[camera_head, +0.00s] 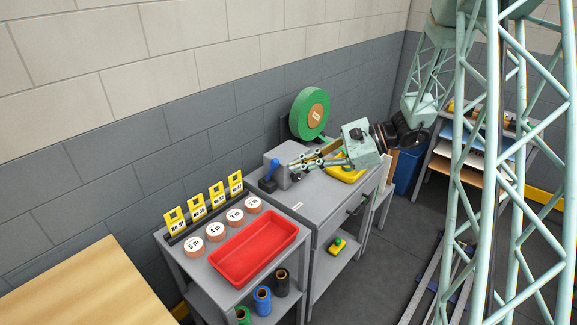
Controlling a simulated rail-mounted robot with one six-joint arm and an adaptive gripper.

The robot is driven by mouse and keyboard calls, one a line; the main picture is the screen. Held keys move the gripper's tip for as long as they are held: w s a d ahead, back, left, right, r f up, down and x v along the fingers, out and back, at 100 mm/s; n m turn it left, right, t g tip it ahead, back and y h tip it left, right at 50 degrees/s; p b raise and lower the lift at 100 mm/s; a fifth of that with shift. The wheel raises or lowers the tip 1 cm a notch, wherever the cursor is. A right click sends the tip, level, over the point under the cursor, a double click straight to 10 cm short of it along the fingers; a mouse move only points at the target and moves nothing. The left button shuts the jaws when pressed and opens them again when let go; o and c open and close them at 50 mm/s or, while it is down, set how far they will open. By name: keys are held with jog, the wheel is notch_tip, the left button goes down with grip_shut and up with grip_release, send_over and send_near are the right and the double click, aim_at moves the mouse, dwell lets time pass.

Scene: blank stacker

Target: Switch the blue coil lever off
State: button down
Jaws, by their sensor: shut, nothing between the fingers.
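The blue lever (270,175) is on the front left side of a grey box (282,170) on the grey cabinet. Its handle points up, leaning slightly right; its on or off setting cannot be read. My gripper (294,172) is shut and empty, reaching in from the right with its fingertips by the right side of the grey box. The fingertips look apart from the lever, with the box between them; whether they touch the box is unclear. A green coil reel (299,112) stands behind, against the wall.
A yellow object (350,174) lies on the cabinet under my arm. To the left, a lower grey table holds a red tray (254,248), several round labelled discs (215,231) and yellow number tags (197,205). A wooden table (85,290) is at lower left. The floor at right is partly open.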

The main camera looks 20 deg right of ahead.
jog(key=w+d+f+m+t+p, duration=0.1)
jog(key=w+d+f+m+t, duration=0.2)
jog(key=w+d+f+m, duration=0.2)
jog(key=w+d+f, duration=0.2)
jog(key=d+f, duration=0.2)
jog(key=d, duration=0.2)
jog(key=shift+w+d+f+t, duration=0.15)
jog(key=shift+w+t, duration=0.25)
jog(key=shift+w, duration=0.1)
send_near(271, 170)
jog(key=f, duration=0.2)
jog(key=shift+w+a+r+b, duration=0.5)
jog(key=shift+w+a+r, duration=0.55)
jog(key=shift+r, duration=0.1)
jog(key=shift+w+r+p, duration=0.1)
jog(key=shift+r+p, duration=0.1)
jog(key=shift+p, duration=0.1)
